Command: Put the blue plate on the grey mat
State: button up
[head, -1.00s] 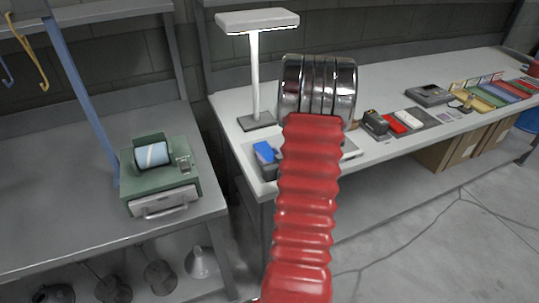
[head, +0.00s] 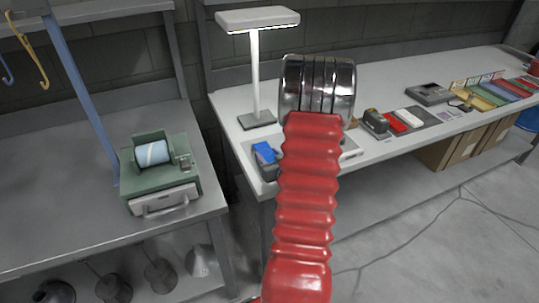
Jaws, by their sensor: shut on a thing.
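My arm, with red bellows and a shiny metal end, rises through the middle of the head view. My gripper's fingers do not show; they are hidden behind or beyond the arm. A small blue flat piece (head: 265,152) sits tilted at a dark holder at the front left of the long bench, just left of my arm. I cannot tell whether it is the blue plate.
A white lamp (head: 258,75) stands on the long bench (head: 380,85). A black dispenser (head: 375,122) is left of the mat. A green machine with a roll (head: 162,190) stands on the left bench. Funnels (head: 203,262) are below it. My arm hides part of the bench.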

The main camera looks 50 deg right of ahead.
jog(key=shift+f, duration=0.1)
jog(key=o, duration=1.2)
jog(key=shift+o, duration=0.2)
jog(key=shift+s+a, duration=0.1)
